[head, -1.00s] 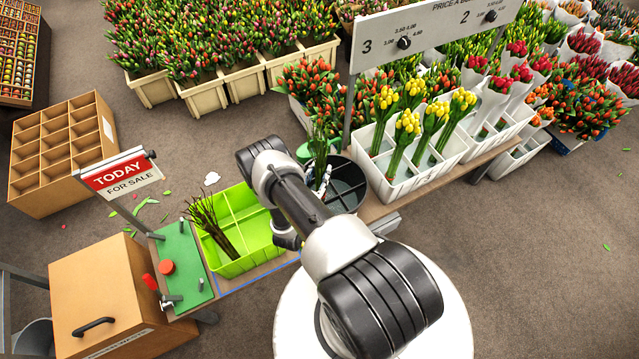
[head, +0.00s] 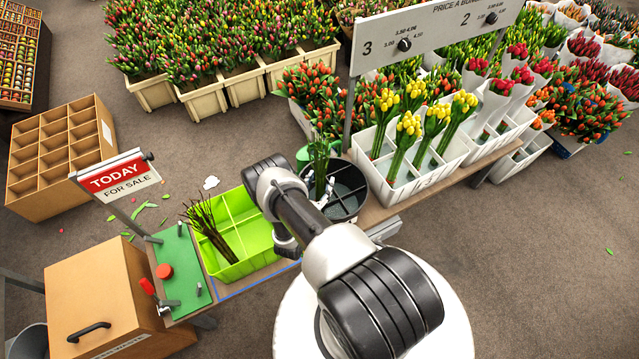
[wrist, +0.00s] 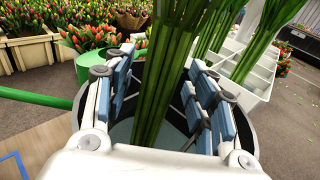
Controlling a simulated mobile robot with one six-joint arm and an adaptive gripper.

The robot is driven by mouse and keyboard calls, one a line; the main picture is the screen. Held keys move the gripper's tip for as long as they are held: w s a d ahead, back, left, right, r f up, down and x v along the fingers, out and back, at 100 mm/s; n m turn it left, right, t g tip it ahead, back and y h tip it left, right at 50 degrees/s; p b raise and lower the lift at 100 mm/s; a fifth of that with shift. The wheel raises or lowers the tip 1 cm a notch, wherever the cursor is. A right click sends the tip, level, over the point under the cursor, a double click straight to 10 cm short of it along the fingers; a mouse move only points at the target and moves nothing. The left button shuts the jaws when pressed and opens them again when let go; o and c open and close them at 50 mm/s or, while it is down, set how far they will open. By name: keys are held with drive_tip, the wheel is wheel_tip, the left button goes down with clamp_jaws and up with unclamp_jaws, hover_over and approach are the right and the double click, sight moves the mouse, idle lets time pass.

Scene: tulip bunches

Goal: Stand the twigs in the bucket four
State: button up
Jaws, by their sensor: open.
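A bunch of thin dark twigs (head: 208,222) leans in the left part of the lime-green divided crate (head: 262,262) in the head view. A black round bucket (head: 352,212) with inner dividers stands to the right of that crate. A bunch of green stems (head: 320,165) stands upright at the left part of the black bucket. My gripper (wrist: 162,98) is at the bucket, its blue-padded fingers apart on either side of the green stems (wrist: 172,70). The stems' lower ends are partly hidden by my gripper. In the head view my arm hides part of the bucket's front.
A white crate (head: 428,181) with yellow tulips stands right of the bucket. A price board (head: 430,38) on a post rises behind. A green board with a red knob (head: 165,271) lies left of the lime crate.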

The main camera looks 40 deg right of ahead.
drive_tip(key=p+v, duration=0.1)
drive_tip(key=v, duration=1.1)
drive_tip(key=shift+p, duration=0.35)
drive_tip(key=shift+a, duration=0.1)
